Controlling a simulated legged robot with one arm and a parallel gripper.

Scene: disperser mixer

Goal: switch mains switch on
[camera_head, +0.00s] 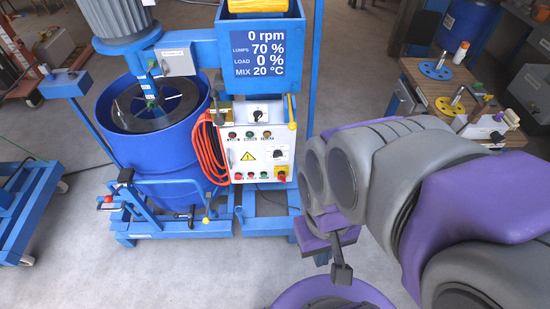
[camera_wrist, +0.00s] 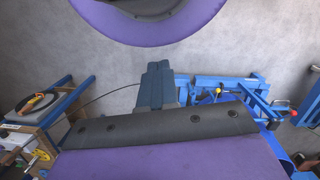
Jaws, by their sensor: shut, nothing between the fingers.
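The white control box (camera_head: 262,143) of the blue mixer carries several coloured buttons, a warning triangle and a switch with a red knob on a yellow plate (camera_head: 281,174) at its lower right. That switch looks like the mains switch; its exact setting is too small to read. My gripper (camera_head: 342,273) hangs low in front of and to the right of the box, apart from it. In the wrist view my gripper (camera_wrist: 157,85) points over the floor, with its fingers together and nothing between them. The switch cannot be made out in the wrist view.
The display (camera_head: 257,54) reads 0 rpm, lumps 70 %, load 0 %, mix 20 °C. A blue drum (camera_head: 154,150) stands left of the box, with an orange cable (camera_head: 209,150) between them. A wooden bench (camera_head: 440,90) stands at the right. Floor in front is clear.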

